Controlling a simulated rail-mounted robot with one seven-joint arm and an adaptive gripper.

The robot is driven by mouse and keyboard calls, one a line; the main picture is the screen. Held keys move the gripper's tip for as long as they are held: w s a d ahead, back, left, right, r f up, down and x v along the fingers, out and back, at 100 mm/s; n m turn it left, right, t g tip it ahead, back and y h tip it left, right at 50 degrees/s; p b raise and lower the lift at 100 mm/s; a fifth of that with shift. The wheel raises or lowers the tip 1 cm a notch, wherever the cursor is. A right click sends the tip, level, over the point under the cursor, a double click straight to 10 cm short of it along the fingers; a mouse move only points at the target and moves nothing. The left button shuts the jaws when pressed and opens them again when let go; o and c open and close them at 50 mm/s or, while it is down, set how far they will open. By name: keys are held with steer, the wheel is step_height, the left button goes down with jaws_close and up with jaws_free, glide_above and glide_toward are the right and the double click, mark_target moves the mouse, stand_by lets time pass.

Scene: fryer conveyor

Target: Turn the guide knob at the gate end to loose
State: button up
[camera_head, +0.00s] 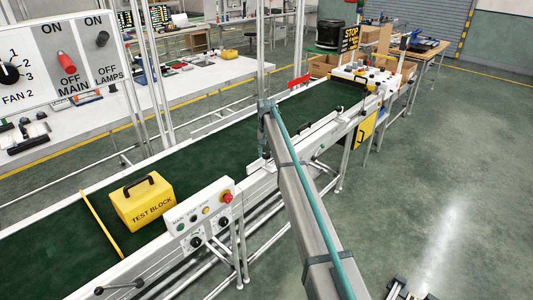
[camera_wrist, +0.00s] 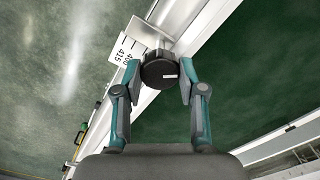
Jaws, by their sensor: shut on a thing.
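A round black knob (camera_wrist: 158,74) with a short white mark on its face shows in the wrist view, on a metal bracket at the belt's side rail. My gripper (camera_wrist: 160,82) has one finger on each side of the knob and is shut on it. A white scale plate (camera_wrist: 123,50) printed with 415 and 400 sits beside the knob. In the head view my arm reaches to the conveyor's near rail (camera_head: 318,137); the knob and fingertips are too small or hidden to make out there.
The green belt (camera_head: 225,140) carries a yellow test block (camera_head: 143,203) beside a yellow bar (camera_head: 102,226). A control box (camera_head: 200,216) with a red button stands on the near rail. Floor at right is mostly clear.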

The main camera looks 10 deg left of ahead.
stand_by(0.3)
steer(key=o, duration=1.2)
steer(key=shift+c, duration=0.2)
steer(key=shift+r, duration=0.1)
step_height(320, 180, up, 12)
